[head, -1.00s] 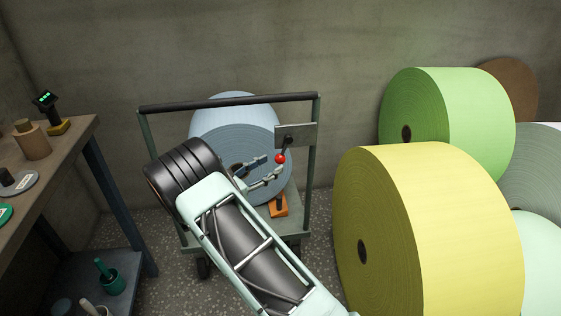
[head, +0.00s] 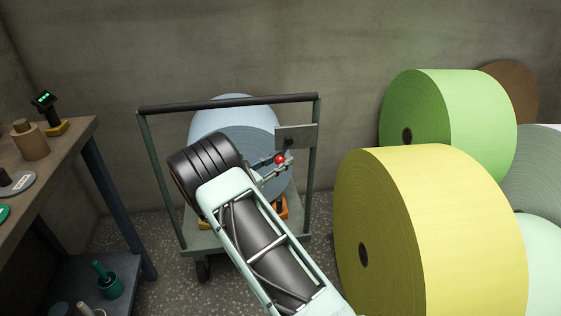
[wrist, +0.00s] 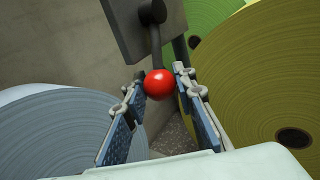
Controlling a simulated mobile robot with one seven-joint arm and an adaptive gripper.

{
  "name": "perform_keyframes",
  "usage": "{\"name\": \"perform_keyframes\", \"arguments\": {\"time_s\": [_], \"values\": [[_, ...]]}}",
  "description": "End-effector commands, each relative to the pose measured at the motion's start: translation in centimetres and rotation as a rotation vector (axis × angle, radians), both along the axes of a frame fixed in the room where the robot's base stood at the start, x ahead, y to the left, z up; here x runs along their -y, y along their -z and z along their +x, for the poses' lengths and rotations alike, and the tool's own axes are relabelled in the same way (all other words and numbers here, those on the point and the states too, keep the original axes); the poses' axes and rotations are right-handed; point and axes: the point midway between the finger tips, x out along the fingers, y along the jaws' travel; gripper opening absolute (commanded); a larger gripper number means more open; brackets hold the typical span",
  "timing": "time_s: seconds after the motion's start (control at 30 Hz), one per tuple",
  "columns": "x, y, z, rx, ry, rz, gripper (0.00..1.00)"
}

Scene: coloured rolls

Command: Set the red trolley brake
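The red brake knob (head: 280,159) is a ball on the end of a short dark lever, which hangs from a grey plate (head: 295,138) on the right post of the trolley (head: 146,160). In the wrist view the red knob (wrist: 159,84) sits between the tips of my gripper (wrist: 161,82), with the lever rising behind it. My gripper's fingers are apart, one on each side of the knob. The gaps are narrow, and I cannot tell whether either finger touches it. In the head view my gripper (head: 278,164) is partly hidden by my arm.
A light blue roll (head: 235,112) lies on the trolley behind my gripper. Large yellow (head: 440,220) and green (head: 460,115) rolls stand on the right. A workbench (head: 60,150) with tools is on the left. The concrete wall (head: 220,50) closes off the back.

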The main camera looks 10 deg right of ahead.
Motion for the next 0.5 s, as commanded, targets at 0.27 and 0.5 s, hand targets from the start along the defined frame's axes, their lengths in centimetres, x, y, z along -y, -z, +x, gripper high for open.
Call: {"name": "perform_keyframes", "arguments": {"time_s": [0.27, 0.5], "values": [[-0.02, 0.01, -0.01, 0.0, 0.0, 0.0, 0.0], [-0.19, -0.22, -0.01, 0.0, -0.001, 0.019, 0.0]]}}
